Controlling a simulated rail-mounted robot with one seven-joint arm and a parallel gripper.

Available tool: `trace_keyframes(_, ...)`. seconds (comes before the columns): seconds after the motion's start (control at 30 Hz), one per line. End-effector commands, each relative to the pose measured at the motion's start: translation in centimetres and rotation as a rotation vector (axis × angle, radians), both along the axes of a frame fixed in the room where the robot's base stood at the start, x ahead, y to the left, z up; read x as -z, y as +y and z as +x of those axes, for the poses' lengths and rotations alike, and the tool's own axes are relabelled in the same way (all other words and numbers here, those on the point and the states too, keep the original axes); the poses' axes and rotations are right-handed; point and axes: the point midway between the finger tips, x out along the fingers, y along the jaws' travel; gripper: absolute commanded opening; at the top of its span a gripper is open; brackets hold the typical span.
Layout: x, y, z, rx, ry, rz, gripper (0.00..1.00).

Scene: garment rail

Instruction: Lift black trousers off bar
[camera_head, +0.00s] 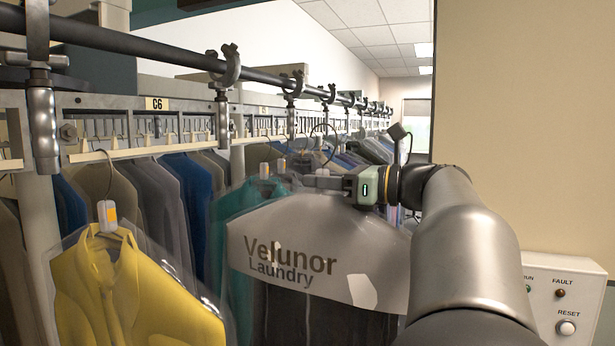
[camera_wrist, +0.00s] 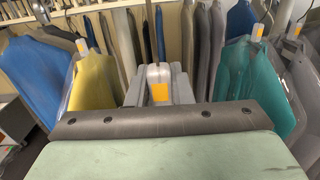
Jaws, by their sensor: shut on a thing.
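The black trousers (camera_head: 325,318) show in the head view below a grey-white cover marked "Velunor Laundry" (camera_head: 320,245). A thin hanger hook (camera_head: 336,132) rises above the cover. My gripper (camera_head: 318,183) reaches in from the right, level with the base of this hook. In the wrist view my gripper (camera_wrist: 157,88) is shut on the grey hanger neck with an orange label (camera_wrist: 158,92). The pale bar (camera_head: 130,152) runs behind, into the distance. I cannot tell whether the hook touches the bar. The trousers are not clear in the wrist view.
A yellow jacket (camera_head: 130,285) hangs at the left in clear film. A teal garment (camera_head: 238,205) hangs close behind the cover. Several more garments fill the rail behind. A dark overhead tube (camera_head: 150,48) with hooks runs above. A control box (camera_head: 560,295) stands at the right.

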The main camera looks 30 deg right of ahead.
Motion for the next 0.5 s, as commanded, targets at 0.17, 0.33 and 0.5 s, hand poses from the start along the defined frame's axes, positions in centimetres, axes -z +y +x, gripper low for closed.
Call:
trace_keyframes(0.17,-0.3,-1.0,-1.4,0.003,-0.003,0.0,0.0)
trace_keyframes(0.33,-0.3,-1.9,-2.7,0.002,-0.003,-0.001,0.0)
trace_keyframes(0.5,-0.2,-2.8,-4.0,0.002,-0.004,-0.002,0.0)
